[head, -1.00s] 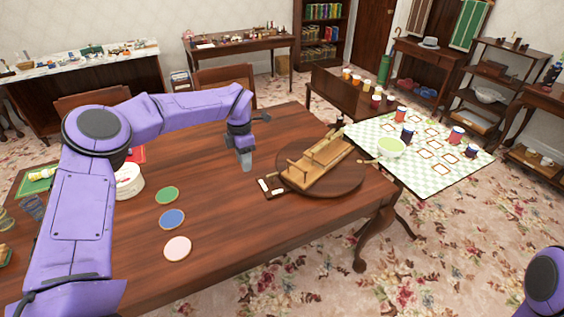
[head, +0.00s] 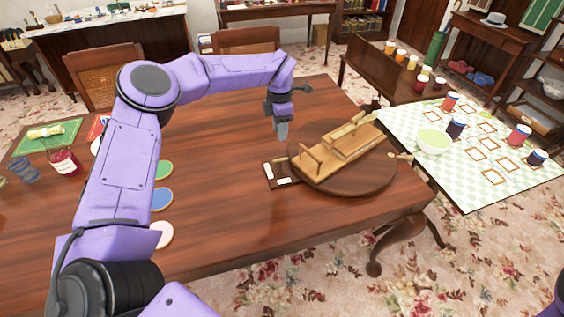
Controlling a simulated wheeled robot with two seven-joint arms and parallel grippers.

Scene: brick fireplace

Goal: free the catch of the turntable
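The turntable (head: 327,182) is a round dark wooden disc near the right end of the brown table. A light wooden stand with a long bar (head: 345,143) lies across it. A small dark plate with two white labels (head: 281,174) sits at the turntable's left edge; it may be the catch, but its details are too small to tell. My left gripper (head: 283,131) points down just beyond this plate, left of the turntable, apart from the stand. Its fingers look close together, but I cannot tell if they are shut. My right gripper is out of view.
Green, blue and pink discs (head: 161,199) lie on the table to the left, partly behind my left arm. A checked cloth (head: 465,185) with a pale green bowl (head: 433,141) and several jars is to the right. The table's middle front is clear.

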